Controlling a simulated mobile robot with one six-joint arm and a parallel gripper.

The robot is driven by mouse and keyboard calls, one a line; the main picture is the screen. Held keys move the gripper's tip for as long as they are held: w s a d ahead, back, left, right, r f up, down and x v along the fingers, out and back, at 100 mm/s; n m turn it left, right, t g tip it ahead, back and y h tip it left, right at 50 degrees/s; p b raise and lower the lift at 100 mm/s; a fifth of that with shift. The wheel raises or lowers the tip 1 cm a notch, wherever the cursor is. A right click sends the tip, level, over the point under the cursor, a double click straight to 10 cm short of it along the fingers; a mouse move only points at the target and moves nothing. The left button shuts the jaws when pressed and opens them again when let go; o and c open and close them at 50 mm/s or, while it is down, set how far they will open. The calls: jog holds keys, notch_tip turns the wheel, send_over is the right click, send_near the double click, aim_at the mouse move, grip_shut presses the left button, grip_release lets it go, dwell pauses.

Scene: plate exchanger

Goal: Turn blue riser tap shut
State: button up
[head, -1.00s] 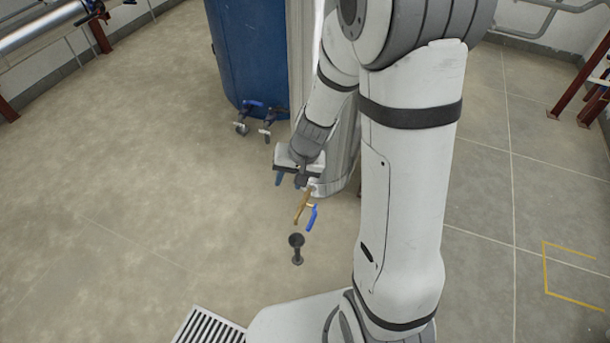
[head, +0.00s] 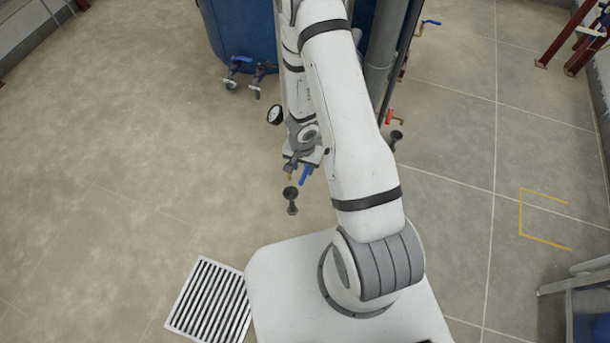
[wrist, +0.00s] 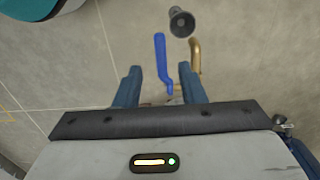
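The blue tap lever (wrist: 161,58) shows in the wrist view, with its lower part between my two fingers. My gripper (wrist: 159,72) is open, with a gap on both sides of the lever. I cannot tell whether the lever is fully between the fingers in depth. The brass spout (wrist: 195,55) is just right of the lever, past the right finger's tip. In the head view my gripper (head: 302,161) is low in front of the pipes, and the blue lever (head: 306,174) pokes out below it. The tap's body is hidden by my gripper.
A black funnel drain (head: 291,196) stands just below the tap. A round gauge (head: 274,114) is left of my arm. A red-handled tap (head: 391,117) and another blue-handled tap (head: 428,22) are to the right. The blue tank (head: 240,35) stands behind. Floor around the grate (head: 210,300) is clear.

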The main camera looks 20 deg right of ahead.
aim_at(304, 177)
jog(key=shift+f+b, duration=2.25)
jog(key=shift+f, duration=0.5)
jog(key=shift+c, duration=0.5)
grip_shut()
